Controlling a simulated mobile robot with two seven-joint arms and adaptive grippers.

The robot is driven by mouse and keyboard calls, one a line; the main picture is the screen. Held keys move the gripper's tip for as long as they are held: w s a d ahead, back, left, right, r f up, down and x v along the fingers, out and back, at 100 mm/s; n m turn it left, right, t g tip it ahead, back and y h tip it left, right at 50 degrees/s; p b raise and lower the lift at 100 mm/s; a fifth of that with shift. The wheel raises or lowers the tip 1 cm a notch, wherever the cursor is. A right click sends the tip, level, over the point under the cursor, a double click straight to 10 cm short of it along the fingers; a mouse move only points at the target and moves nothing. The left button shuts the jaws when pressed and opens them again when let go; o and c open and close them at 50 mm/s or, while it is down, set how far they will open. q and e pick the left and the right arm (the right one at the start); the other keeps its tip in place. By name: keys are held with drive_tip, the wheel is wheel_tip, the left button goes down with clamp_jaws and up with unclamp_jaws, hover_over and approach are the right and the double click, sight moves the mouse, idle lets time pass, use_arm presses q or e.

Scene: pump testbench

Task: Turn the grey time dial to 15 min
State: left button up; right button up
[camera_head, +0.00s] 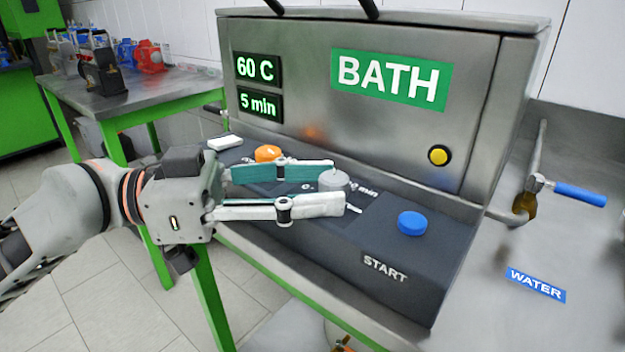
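The grey time dial (334,181) sits on the dark sloped control panel (395,262) of the bath unit, with a partly hidden "min" label beside it. The green display (259,106) reads 5 min. My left gripper (338,188) reaches in from the left, with its two fingers apart. Its fingertips are at the dial, one on the far side and one on the near side. I cannot tell whether they touch it. The fingers hide part of the panel markings. My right gripper is not in view.
An orange knob (268,153) lies behind the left gripper, and a blue START button (412,223) is to the right. The upper display (255,69) reads 60 C. A yellow button (438,155) is on the bath front. A blue-handled valve (579,194) stands at the right.

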use_arm(q)
drive_tip(key=shift+w+r, duration=0.1)
idle(0.3)
drive_tip(key=s+a, duration=0.2)
drive_tip(key=a, duration=1)
